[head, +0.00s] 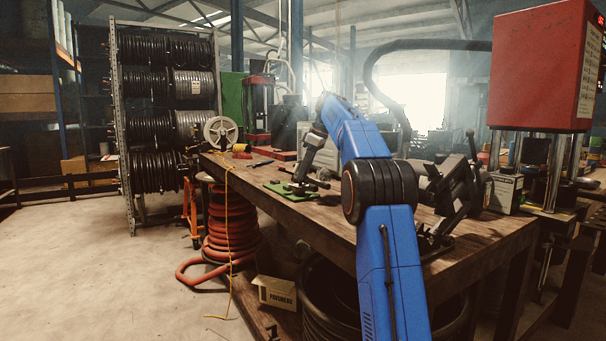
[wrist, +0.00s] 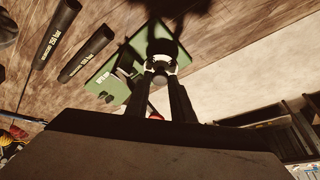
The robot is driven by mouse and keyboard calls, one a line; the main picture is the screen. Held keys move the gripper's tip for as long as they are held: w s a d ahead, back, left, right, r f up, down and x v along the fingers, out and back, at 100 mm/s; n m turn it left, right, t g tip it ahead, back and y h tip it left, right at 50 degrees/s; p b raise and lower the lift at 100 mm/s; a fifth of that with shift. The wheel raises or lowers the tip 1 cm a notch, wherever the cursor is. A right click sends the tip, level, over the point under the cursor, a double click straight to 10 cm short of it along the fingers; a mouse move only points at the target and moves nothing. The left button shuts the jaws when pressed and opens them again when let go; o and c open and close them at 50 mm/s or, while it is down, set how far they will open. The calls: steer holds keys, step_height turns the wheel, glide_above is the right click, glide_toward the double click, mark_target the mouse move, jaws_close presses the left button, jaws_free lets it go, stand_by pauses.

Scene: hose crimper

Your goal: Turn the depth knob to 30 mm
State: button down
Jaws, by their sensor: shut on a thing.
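A green plate (wrist: 110,82) lies on the wooden bench; it also shows in the head view (head: 288,193). It carries dark fittings and a small white label (wrist: 102,77). My gripper (wrist: 161,80) points down over this plate. Its two dark fingers are closed on a small round, light-rimmed part, which I take to be the depth knob (wrist: 160,69). The knob's scale and its reading are not legible. In the head view my gripper (head: 300,186) is at the plate, too small there to show the fingers clearly.
Dark printed hose pieces (wrist: 87,52) lie beside the plate on the bench (head: 330,208). A dark crimping machine (head: 455,188) stands to the right, near a red press (head: 540,70). Hose reels (head: 170,100) stand at the left. The floor at the left is clear.

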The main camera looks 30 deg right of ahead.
steer(key=shift+d+n, duration=0.1)
steer(key=shift+n, duration=0.3)
steer(key=c, duration=1.5)
jaws_free()
steer(key=shift+c, duration=0.2)
steer(key=shift+v, duration=1.1)
steer(key=s+d, duration=0.8)
steer(key=d, duration=0.1)
steer(key=shift+d+r, duration=0.15)
steer(key=shift+r, duration=0.25)
